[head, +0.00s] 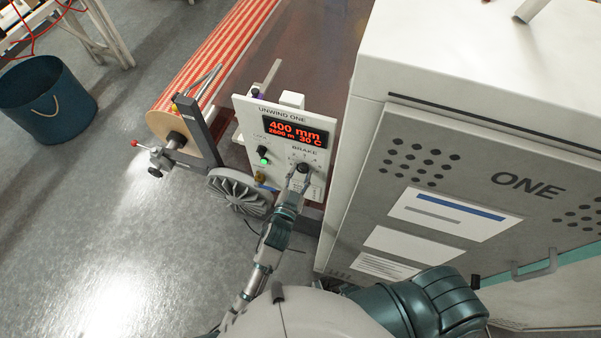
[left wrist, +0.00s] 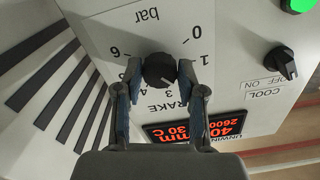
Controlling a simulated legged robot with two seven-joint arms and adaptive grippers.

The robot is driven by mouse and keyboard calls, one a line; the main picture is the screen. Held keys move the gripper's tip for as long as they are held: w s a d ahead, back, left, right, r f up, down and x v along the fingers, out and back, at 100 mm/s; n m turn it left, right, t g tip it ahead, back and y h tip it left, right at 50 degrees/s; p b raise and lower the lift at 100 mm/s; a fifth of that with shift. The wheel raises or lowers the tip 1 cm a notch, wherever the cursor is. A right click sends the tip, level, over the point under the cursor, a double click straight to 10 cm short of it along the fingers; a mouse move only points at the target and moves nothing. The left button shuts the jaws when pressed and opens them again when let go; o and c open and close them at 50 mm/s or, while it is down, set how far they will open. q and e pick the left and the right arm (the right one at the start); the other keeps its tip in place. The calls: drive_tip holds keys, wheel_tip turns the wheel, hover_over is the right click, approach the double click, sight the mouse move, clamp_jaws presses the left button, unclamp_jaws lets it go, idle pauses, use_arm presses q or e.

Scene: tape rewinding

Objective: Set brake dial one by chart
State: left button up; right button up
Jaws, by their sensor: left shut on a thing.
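The brake dial (left wrist: 160,69) is a black knob on the white UNWIND ONE panel (head: 248,117), under the word BRAKE. My left gripper (head: 300,178) reaches up to the panel. In the left wrist view its two fingers (left wrist: 160,76) are shut on the dial, one at each side. The printed scale around the dial carries 0, 1, 3, 4 and 6 and the word bar; the fingers hide part of it. I cannot clearly tell where the pointer stands. The red display (head: 296,131) reads 400 mm, 2600 m and 30 C. My right gripper is out of view.
A COOL switch (left wrist: 281,62) and a lit green button (head: 263,154) sit beside the dial. The grey cabinet marked ONE (head: 470,150) stands close on the right, with sheets (head: 455,213) too small to read.

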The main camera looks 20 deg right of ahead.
use_arm(q)
drive_tip(key=o, duration=1.1)
drive_tip(key=v, duration=1.2)
drive_tip(key=s+a+f+n+g+y, duration=0.15)
drive_tip(key=a+f, duration=0.25)
drive_tip(key=f, duration=0.5)
drive_tip(key=a+f+n+g+y, duration=0.1)
drive_tip(key=a+f+g+y, duration=0.2)
drive_tip(key=f, duration=0.7)
drive_tip(key=s+a+f+n+g+y, duration=0.1)
drive_tip(key=a+f+y, duration=0.1)
drive_tip(key=a+f, duration=0.55)
drive_tip(key=s+a+f+n+g+y, duration=0.1)
drive_tip(key=s+a+f+g, duration=0.1)
drive_tip(key=s+a+f, duration=0.2)
drive_tip(key=s+a+f+n+g+y, duration=0.1)
drive_tip(key=s+a+f, duration=0.4)
drive_tip(key=s+f, duration=0.5)
drive_tip(key=s+a+f+n+g+y, duration=0.1)
drive_tip(key=s+a+f+n+g, duration=0.1)
drive_tip(key=s+a+f+g, duration=0.3)
drive_tip(key=shift+s+a+f, duration=0.15)
drive_tip(key=shift+s+f, duration=1.1)
drive_tip(key=shift+s, duration=0.25)
